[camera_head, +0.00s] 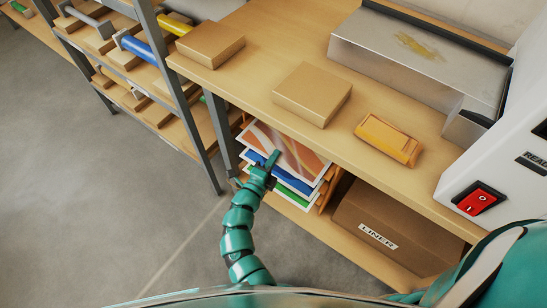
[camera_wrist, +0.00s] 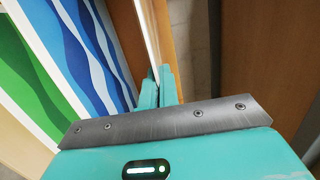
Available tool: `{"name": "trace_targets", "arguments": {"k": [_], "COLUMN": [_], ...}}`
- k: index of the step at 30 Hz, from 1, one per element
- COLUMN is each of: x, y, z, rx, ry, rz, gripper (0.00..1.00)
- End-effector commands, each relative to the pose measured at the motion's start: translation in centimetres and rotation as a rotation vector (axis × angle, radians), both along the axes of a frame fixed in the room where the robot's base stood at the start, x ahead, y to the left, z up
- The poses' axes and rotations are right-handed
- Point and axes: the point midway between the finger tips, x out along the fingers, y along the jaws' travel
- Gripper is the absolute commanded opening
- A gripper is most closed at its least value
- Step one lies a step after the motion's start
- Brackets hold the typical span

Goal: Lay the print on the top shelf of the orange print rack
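The print (camera_head: 295,150), with orange-brown and pale curved shapes, is under the worktop's front edge in the head view, at the top of the orange print rack (camera_head: 328,194). My gripper (camera_head: 271,159) is at the print's near edge. In the wrist view the fingers (camera_wrist: 160,78) are close together on the print's thin pale edge (camera_wrist: 147,32). A blue print (camera_head: 258,158) and a green print (camera_head: 292,183) lie below it, and both show at left in the wrist view. I cannot tell whether the held print touches the top shelf; much of the rack is hidden.
A cardboard box marked LINER (camera_head: 385,225) stands right of the rack on the lower shelf. The worktop (camera_head: 255,85) above carries boxes and an orange-yellow item (camera_head: 388,138). A grey rack post (camera_head: 219,125) stands left. The floor at left is clear.

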Motion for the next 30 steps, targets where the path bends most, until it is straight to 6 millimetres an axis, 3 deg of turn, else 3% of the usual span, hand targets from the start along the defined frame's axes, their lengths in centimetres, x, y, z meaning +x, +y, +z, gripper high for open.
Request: {"name": "trace_targets", "arguments": {"k": [5, 9, 20, 23, 30], "x": [0.0, 0.0, 0.0, -0.9, -5.2], "y": [0.0, 0.0, 0.0, 0.6, 2.8], "z": [-0.4, -0.3, 0.1, -0.1, -0.1], "rx": [0.0, 0.0, -0.001, 0.001, -0.001], "ry": [0.0, 0.0, 0.0, 0.003, 0.003], "rz": [-0.001, 0.0, 0.001, 0.004, 0.003], "gripper": [0.0, 0.24, 0.24, 0.24, 0.24]}}
